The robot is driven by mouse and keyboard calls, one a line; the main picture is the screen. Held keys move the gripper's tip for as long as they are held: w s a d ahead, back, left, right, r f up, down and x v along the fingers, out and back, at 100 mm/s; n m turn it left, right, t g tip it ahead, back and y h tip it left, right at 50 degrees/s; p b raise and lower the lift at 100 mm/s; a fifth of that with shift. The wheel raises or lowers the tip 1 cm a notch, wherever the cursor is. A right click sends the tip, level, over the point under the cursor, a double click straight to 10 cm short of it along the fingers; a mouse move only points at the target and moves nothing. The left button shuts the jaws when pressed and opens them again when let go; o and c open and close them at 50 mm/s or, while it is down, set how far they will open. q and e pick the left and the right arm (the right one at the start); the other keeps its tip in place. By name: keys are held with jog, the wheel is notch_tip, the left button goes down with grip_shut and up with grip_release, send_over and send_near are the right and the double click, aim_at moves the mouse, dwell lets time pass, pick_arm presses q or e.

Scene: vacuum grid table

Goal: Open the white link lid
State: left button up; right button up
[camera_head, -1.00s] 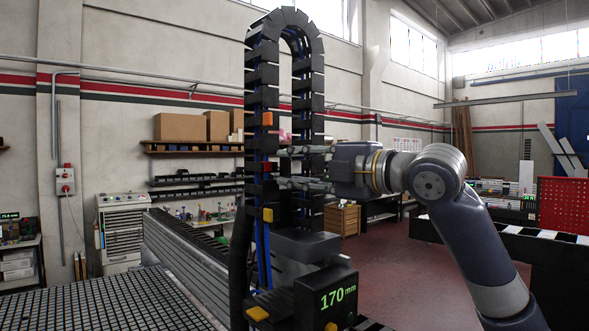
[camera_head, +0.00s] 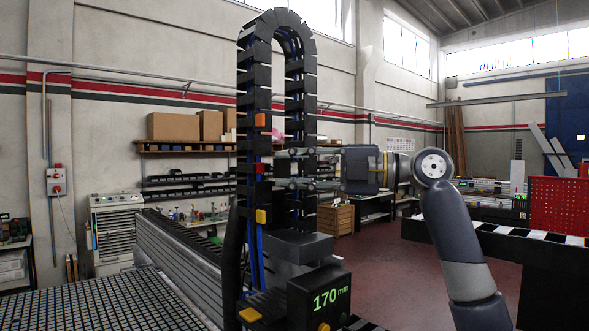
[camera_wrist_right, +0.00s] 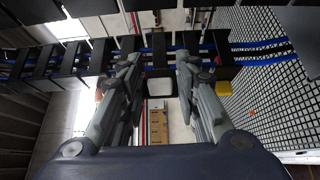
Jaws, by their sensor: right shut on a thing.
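A tall black cable chain (camera_head: 243,95) stands in an arch in the head view, with blue cables inside. It has an orange lid (camera_head: 260,120), a red lid (camera_head: 261,168) and a yellow lid (camera_head: 261,215) on its near run. In the right wrist view my right gripper (camera_wrist_right: 158,58) straddles a link, and a pale, white-looking lid (camera_wrist_right: 159,86) with a dark edge shows between the fingers. The fingers partly hide it; in the head view I cannot make it out. My left gripper is out of view.
A black unit (camera_head: 319,300) reading 170 mm sits at the chain's foot. A metal rail (camera_head: 185,255) runs back left beside the grid table (camera_head: 100,305). Shelves (camera_head: 190,148) with boxes stand on the far wall. The red floor (camera_head: 385,260) at right is clear.

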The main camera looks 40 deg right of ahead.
jog(key=o, duration=0.8)
jog(key=shift+r, duration=0.1)
